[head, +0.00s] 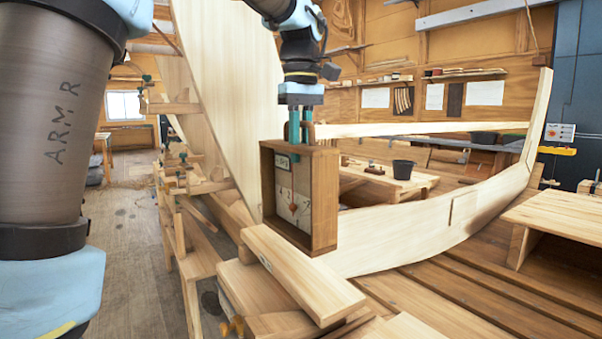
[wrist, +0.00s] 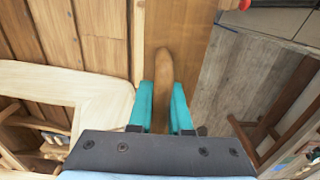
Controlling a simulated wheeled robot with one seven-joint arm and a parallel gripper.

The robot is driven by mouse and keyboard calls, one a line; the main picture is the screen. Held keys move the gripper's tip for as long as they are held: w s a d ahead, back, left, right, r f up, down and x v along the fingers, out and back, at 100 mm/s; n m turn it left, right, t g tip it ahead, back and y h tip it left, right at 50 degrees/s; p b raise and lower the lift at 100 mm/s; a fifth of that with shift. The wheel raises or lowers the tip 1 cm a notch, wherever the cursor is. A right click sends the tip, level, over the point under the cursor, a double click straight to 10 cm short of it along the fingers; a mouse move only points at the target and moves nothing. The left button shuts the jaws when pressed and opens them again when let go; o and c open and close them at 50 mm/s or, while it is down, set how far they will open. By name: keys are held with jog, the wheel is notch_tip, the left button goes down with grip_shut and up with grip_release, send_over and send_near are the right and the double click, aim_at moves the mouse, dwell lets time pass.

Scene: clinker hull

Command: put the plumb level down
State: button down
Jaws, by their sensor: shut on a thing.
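The plumb level (head: 325,190) is an open-fronted brown wooden box with a pale face, a small label and a reddish pointer piece inside. It hangs upright from my gripper (head: 300,138) in the middle of the head view. The teal fingers are shut on the rounded handle on its top. In the wrist view, my gripper (wrist: 163,88) has one finger on each side of that handle, and the level's flat brown top (wrist: 195,35) shows beneath. The level's lower edge is close to a thick pale plank (head: 305,280); I cannot tell whether they touch.
The curved pale hull planking (head: 440,235) runs behind and right of the level. A tall pale hull side (head: 225,90) rises at left. A low bench (head: 385,183) with a dark bucket (head: 403,168) stands farther back. A pale worktop (head: 560,213) is at right. Floor is open at left.

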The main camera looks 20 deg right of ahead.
jog(key=shift+f, duration=2.1)
jog(key=shift+f, duration=0.25)
jog(key=c, duration=0.8)
grip_release()
jog(key=shift+c, duration=0.2)
notch_tip(320, 180, up, 13)
jog(key=shift+f, duration=0.15)
jog(key=shift+s, duration=0.1)
